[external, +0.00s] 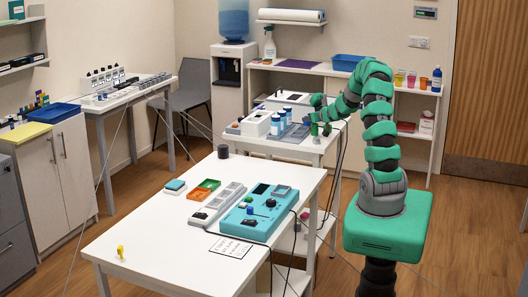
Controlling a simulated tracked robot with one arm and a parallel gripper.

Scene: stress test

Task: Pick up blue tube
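Several blue-and-white cylinders (275,125) stand upright in a group on the middle white table. They are the nearest match for a blue tube, but I cannot tell which one is meant. My gripper (320,128) is at the end of my green arm, just right of these cylinders and over the right part of that table. Its fingers point down and are very small in this view. I cannot see whether they are open or shut, or whether something is between them. A gap shows between the gripper and the cylinders in the picture.
A white device (257,122) stands left of the cylinders. The front white table (150,235) holds a teal device (262,210), a grey strip (217,203), coloured trays (204,190) and a yellow item (120,252). Its front left is mostly clear. A shelf unit (345,78) stands behind.

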